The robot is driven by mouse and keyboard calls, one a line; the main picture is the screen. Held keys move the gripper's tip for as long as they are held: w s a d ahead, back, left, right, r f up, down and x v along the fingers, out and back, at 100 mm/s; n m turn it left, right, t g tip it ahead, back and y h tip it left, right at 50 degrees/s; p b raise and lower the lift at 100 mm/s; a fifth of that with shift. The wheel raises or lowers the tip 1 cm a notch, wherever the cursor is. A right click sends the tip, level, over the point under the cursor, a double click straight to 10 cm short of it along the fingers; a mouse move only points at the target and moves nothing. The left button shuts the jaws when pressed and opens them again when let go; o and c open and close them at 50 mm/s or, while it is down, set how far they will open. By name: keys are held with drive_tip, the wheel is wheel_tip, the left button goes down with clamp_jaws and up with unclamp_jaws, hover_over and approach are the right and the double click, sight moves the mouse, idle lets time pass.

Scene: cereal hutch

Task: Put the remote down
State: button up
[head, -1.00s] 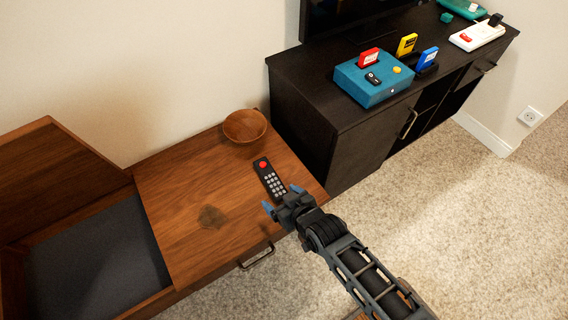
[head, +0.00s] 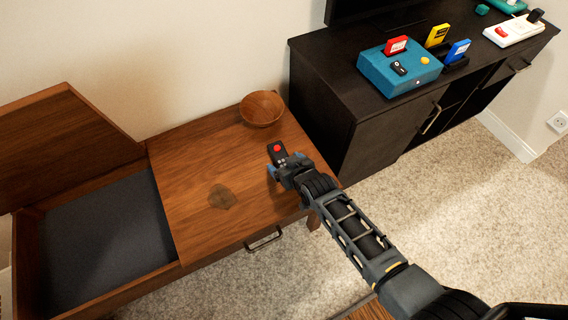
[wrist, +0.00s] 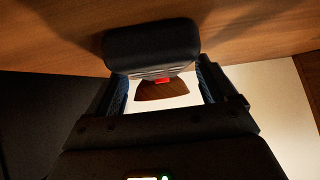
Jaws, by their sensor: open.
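The dark remote (head: 277,150) with a red button is at the right part of the wooden cabinet top (head: 185,170). Its far end shows in the head view, and my gripper hides its near end. In the wrist view the remote's dark rounded end (wrist: 150,43) fills the space in front of the fingers, close to the wood. My gripper (head: 286,167) is open, with its blue-tipped fingers around the remote's near end. In the wrist view my gripper (wrist: 163,84) shows a finger on each side. I cannot tell whether the fingers touch the remote.
A wooden bowl (head: 262,108) stands behind the remote. An open compartment (head: 105,235) with a raised lid (head: 60,135) is at left. A dark TV cabinet (head: 345,115) stands at right, bearing a teal box (head: 400,75). The wooden top left of the remote is clear.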

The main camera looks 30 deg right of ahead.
drive_tip(key=shift+r, duration=0.1)
drive_tip(key=c, duration=1.2)
drive_tip(key=shift+c, duration=0.2)
drive_tip(key=shift+r, duration=0.1)
